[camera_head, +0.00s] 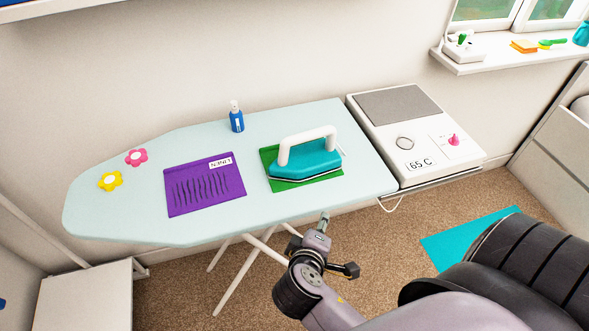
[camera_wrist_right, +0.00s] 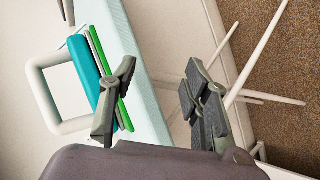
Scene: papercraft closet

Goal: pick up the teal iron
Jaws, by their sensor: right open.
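The teal iron (camera_head: 308,158) with a white handle stands on a green mat (camera_head: 318,183) on the pale ironing board (camera_head: 215,145), right of its middle. In the right wrist view the iron (camera_wrist_right: 86,72) is at the left, partly behind a finger, and its white handle (camera_wrist_right: 38,95) points left. My right gripper (camera_head: 336,243) is in front of the board's near edge, below and apart from the iron in the head view. Its jaws (camera_wrist_right: 155,100) are open with nothing between them. My left gripper is out of view.
A purple cloth (camera_head: 205,185), two paper flowers (camera_head: 110,181) and a blue bottle (camera_head: 236,118) are on the board. A white unit reading 65 C (camera_head: 410,140) adjoins its right end. White legs (camera_head: 243,275) stand below the board.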

